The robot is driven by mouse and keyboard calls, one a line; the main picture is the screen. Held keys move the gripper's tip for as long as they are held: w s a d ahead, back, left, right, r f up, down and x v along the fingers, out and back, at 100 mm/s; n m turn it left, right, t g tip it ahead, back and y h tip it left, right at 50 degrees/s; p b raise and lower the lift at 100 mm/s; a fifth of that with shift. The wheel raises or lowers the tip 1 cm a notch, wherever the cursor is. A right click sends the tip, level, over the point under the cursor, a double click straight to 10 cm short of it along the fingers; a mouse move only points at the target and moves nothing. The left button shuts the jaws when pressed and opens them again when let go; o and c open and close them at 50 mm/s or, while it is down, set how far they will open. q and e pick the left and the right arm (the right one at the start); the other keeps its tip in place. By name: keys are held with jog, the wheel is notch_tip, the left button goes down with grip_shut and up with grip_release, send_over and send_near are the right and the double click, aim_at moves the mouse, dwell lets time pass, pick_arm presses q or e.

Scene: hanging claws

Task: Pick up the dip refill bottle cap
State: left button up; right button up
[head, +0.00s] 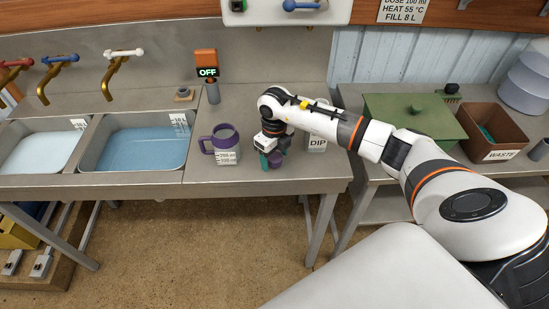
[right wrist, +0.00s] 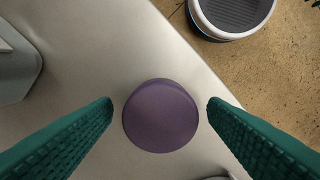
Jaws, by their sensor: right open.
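The purple round cap (right wrist: 160,116) lies on the steel counter, centred between the fingertips in the right wrist view. In the head view it shows only as a small purple patch (head: 275,159) beside the fingers. My right gripper (right wrist: 160,104) is open, with one green ribbed finger on each side of the cap and a visible gap to each. In the head view my right gripper (head: 270,162) points down at the counter. The white bottle labelled DIP (head: 318,141) stands just right of it, partly hidden by my arm. My left gripper is not in view.
A purple mug (head: 223,145) stands left of my right gripper. Two water basins (head: 146,148) are further left. A green lidded box (head: 408,116) and a brown waste bin (head: 495,128) stand on the right counter. The counter's front edge is close to the cap.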

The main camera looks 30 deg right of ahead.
aim_at(274, 156)
jog(key=shift+c, duration=0.2)
jog(key=c, duration=1.1)
jog(key=shift+o, duration=0.2)
notch_tip(274, 156, up, 9)
jog(key=b, duration=0.2)
jog(key=shift+b, duration=0.3)
jog(key=shift+r, duration=0.55)
